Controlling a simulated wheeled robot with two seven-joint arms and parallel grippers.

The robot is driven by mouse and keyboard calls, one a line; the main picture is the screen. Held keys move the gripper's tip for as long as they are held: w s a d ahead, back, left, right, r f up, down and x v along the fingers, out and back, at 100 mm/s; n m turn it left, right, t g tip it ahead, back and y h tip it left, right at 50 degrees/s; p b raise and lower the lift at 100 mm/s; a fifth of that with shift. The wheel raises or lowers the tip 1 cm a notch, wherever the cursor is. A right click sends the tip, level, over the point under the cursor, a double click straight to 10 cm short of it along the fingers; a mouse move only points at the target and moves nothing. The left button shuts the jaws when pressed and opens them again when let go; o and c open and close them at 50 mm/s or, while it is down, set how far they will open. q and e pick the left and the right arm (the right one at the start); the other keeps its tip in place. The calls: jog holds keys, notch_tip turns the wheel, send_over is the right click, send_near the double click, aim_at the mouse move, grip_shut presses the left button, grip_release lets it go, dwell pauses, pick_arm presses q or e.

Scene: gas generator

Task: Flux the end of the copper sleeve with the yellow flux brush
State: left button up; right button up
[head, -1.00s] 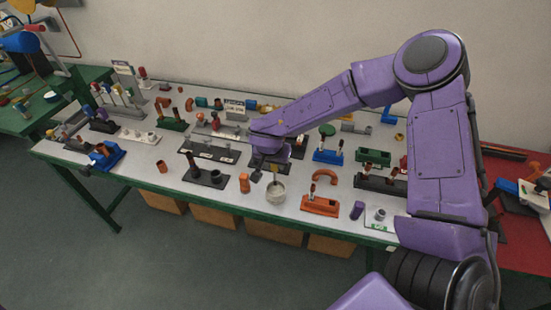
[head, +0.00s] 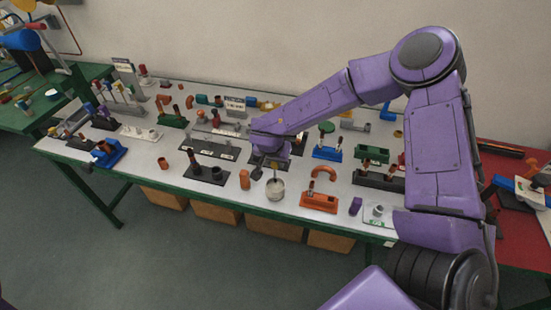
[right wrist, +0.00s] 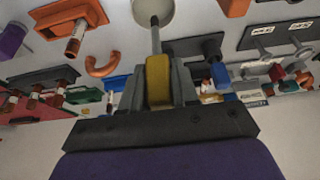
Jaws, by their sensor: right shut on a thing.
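My right gripper (head: 268,162) is shut on the yellow flux brush (right wrist: 158,80), whose yellow handle sits between the fingers in the right wrist view. The brush's grey shaft and dark tip (right wrist: 154,22) reach to the mouth of a pale round pot (head: 275,190); I cannot tell whether the tip touches inside. Copper tubes stand in an orange block (head: 320,202) right of the pot and on a black base (head: 208,174) left of it. I cannot tell which is the copper sleeve. My left gripper is out of view.
An orange cylinder (head: 244,179) stands close left of the pot. An orange curved pipe (head: 324,172) and a purple piece (head: 355,206) lie to its right. Many fittings and racks crowd the table's back. Bare tabletop shows along the front edge.

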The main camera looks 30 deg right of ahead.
dwell(0.3)
jog(key=shift+p, duration=0.55)
jog(key=shift+f, duration=0.2)
jog(key=shift+f+b, duration=0.8)
jog(key=shift+f, duration=0.95)
notch_tip(320, 180, up, 5)
jog(key=p, duration=0.4)
jog(key=shift+r+p, duration=0.15)
jog(key=shift+p, duration=0.25)
jog(key=shift+r, duration=0.4)
